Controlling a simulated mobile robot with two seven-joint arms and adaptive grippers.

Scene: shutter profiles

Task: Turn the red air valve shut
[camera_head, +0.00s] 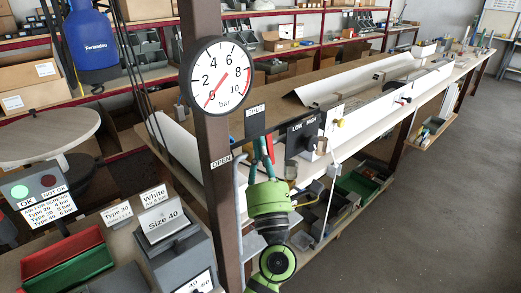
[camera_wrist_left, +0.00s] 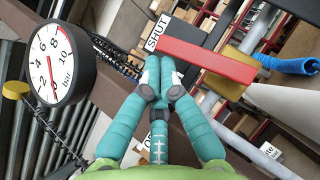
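The red air valve's handle (camera_wrist_left: 205,58) is a flat red bar in the left wrist view, running from the SHUT label (camera_wrist_left: 157,31) toward the lower right. My left gripper (camera_wrist_left: 161,72) has its teal fingers brought together, with the tips just below the bar's left end. No part of the bar shows between the fingers; I cannot tell whether they touch it. My right gripper is not in view.
A round pressure gauge (camera_head: 217,77) is on the brown post (camera_head: 215,180), with an OPEN label (camera_head: 221,161) below. A LOW/HIGH box (camera_head: 302,132) stands right of the gripper. A blue hose (camera_wrist_left: 290,65) is at the wrist view's right. The floor at right is clear.

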